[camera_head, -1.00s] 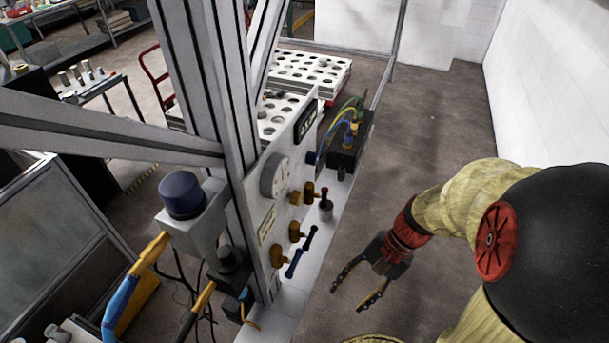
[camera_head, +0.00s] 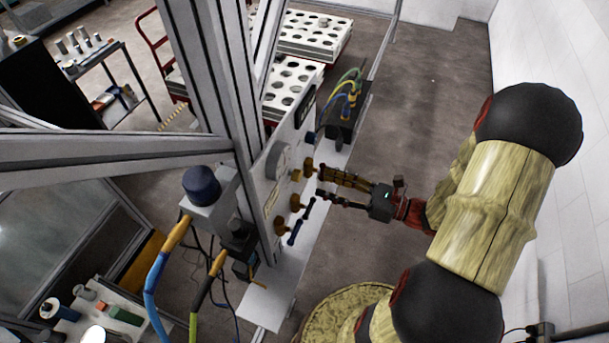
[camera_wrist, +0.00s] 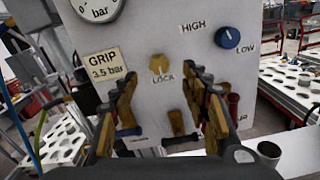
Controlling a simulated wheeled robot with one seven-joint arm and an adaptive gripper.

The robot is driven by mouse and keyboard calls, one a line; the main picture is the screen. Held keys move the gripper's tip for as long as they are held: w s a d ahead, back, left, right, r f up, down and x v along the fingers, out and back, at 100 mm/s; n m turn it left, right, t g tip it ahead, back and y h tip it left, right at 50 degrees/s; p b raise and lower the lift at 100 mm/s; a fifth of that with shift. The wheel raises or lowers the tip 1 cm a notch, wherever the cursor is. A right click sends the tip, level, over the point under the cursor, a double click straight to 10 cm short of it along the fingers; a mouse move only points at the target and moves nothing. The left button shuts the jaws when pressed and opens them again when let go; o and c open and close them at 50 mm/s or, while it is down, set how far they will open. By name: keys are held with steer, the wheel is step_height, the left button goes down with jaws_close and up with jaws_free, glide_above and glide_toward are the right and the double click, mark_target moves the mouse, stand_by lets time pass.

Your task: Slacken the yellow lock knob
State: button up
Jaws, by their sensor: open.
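The yellow lock knob (camera_wrist: 160,66) shows in the wrist view on a pale panel, just above the word LOCK. It looks like a small winged knob. In the head view it appears as a small brass spot (camera_head: 296,175) on the panel, close to my fingertips. My gripper (camera_wrist: 163,82) is open and points at the panel, one finger to the left and one to the right below the knob. Nothing is between the fingers, and they look apart from the knob. In the head view my gripper (camera_head: 321,182) reaches in from the right.
A gauge (camera_wrist: 96,6) and a GRIP 3.5 bar label (camera_wrist: 105,66) are left of the knob. A blue knob (camera_wrist: 228,38) marked HIGH and LOW is upper right. A dark-tipped lever (camera_wrist: 177,121) and a red handle (camera_wrist: 233,104) are below. A metal cup (camera_wrist: 268,151) stands lower right.

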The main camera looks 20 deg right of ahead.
mark_target(301, 176)
steer(key=shift+p+x, duration=0.3)
steer(key=shift+x, duration=3.4)
steer(key=shift+c, duration=1.1)
steer(key=c, duration=0.9)
